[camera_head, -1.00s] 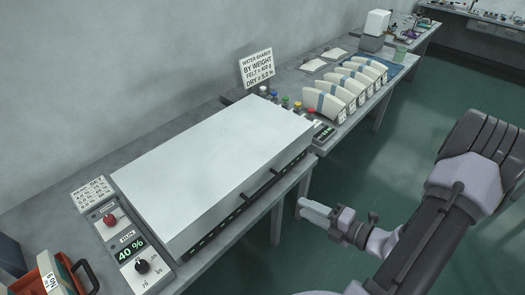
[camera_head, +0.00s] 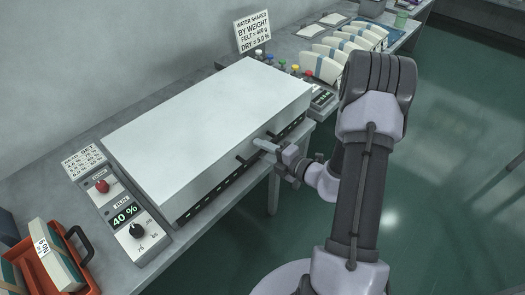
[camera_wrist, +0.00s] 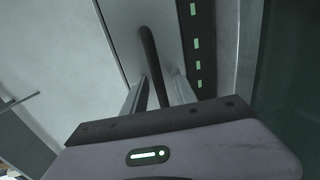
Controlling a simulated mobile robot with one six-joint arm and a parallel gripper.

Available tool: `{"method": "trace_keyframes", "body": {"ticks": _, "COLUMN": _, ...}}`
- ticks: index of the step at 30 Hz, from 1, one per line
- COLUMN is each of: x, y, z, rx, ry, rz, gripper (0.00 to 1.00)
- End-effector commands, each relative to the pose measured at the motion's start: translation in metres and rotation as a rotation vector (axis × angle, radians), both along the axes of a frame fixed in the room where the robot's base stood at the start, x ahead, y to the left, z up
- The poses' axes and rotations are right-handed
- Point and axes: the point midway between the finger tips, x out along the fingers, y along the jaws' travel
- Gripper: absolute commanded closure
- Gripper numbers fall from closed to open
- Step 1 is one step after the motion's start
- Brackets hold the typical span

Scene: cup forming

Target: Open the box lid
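The box is a large, pale, flat-topped case with its lid (camera_head: 205,125) down, on the bench in the head view. A dark bar handle (camera_head: 243,159) stands out from its front side; the gripper covers part of it. My gripper (camera_head: 262,146) is at this handle, in front of the box. In the wrist view the dark handle (camera_wrist: 150,55) runs between the two pale fingers of my gripper (camera_wrist: 158,90). The fingers are apart, with a gap seen on each side of the bar.
A control panel (camera_head: 125,215) with a red button, a knob and a 40 % display sits left of the box. A red-orange tray (camera_head: 82,262) with a pale piece is at the lower left. Several curved pale pieces (camera_head: 322,68) stand at the back right. Green floor (camera_head: 450,190) lies clear on the right.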

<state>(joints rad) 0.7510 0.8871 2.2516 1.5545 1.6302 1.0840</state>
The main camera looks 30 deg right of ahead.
Motion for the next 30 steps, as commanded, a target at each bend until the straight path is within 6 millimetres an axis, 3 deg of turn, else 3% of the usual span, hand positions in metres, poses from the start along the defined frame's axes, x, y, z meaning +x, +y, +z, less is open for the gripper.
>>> {"method": "trace_keyframes", "body": {"ticks": 5, "x": -0.0001, "y": -0.0001, "z": 0.0003, "rx": 0.000, "ry": 0.000, "rz": 0.000, "gripper": 0.66}}
{"method": "trace_keyframes", "body": {"ticks": 10, "x": -0.0002, "y": -0.0001, "z": 0.0004, "rx": 0.000, "ry": 0.000, "rz": 0.000, "gripper": 1.00}}
{"method": "trace_keyframes", "body": {"ticks": 30, "x": -0.0005, "y": -0.0001, "z": 0.0003, "rx": -0.001, "ry": 0.000, "rz": 0.001, "gripper": 1.00}}
